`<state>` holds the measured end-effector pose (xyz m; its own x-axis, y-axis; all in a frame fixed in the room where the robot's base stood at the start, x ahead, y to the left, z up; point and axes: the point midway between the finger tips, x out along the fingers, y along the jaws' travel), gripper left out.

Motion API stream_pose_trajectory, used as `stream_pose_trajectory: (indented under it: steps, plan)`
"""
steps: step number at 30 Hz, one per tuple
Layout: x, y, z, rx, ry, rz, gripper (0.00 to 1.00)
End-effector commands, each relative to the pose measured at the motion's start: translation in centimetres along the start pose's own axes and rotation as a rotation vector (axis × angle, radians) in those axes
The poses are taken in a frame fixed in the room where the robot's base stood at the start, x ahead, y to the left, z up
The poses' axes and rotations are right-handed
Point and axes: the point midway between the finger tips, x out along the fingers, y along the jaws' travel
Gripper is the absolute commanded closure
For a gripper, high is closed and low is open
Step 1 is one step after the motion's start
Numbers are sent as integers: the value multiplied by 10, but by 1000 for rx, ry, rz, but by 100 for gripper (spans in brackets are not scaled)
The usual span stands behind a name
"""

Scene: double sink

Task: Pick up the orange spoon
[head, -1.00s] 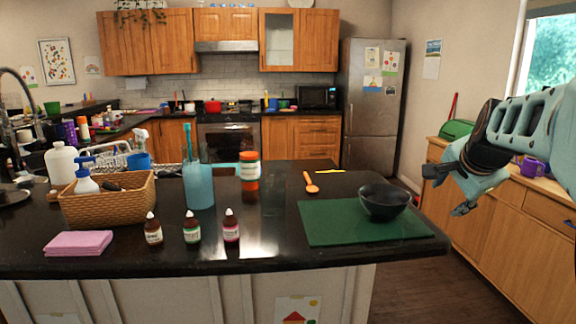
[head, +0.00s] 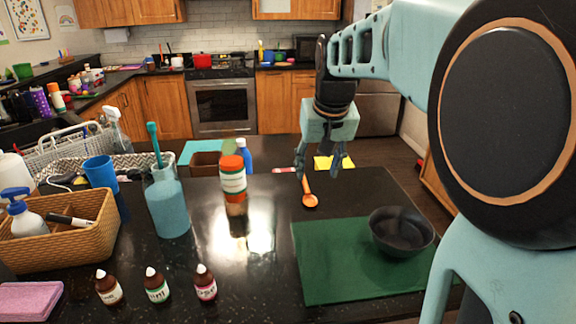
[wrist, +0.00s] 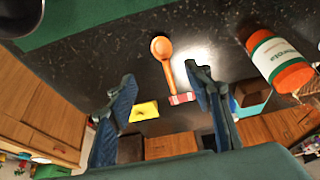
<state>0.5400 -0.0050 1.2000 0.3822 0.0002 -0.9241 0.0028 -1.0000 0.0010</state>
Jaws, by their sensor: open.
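The orange spoon (head: 309,199) lies on the dark counter just behind the green mat, its handle pointing away toward the back edge. In the wrist view the spoon (wrist: 161,48) shows between and beyond the two fingers, its bowl at the top and its handle running down toward the right finger. My gripper (head: 318,172) is open and empty, pointing down above the handle end of the spoon. In the wrist view the open fingers of my gripper (wrist: 163,88) stand on either side of the handle. I cannot tell the exact height of the fingertips above the counter.
A black bowl (head: 400,232) sits on the green mat (head: 325,270) in front. An orange-and-white bottle (head: 233,178) stands to the left of the spoon. A yellow item (head: 334,162) and a small red item (head: 284,170) lie near the counter's back edge.

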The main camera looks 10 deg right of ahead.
Motion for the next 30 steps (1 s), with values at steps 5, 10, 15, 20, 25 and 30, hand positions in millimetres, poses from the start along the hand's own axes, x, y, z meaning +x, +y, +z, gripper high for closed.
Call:
stream_pose_trajectory:
  steps: [5, 10, 15, 20, 25, 30]
  plan:
    - [30, 0, 2, -1, -5, 0, 54]
    - [48, 0, 1, 2, -2, 0, 54]
    - [63, -2, 3, 2, -5, 0, 54]
    - [88, -6, 5, 3, -4, 1, 54]
    - [102, -6, 4, 3, -1, 0, 54]
    - [103, -6, 4, 3, 0, 0, 54]
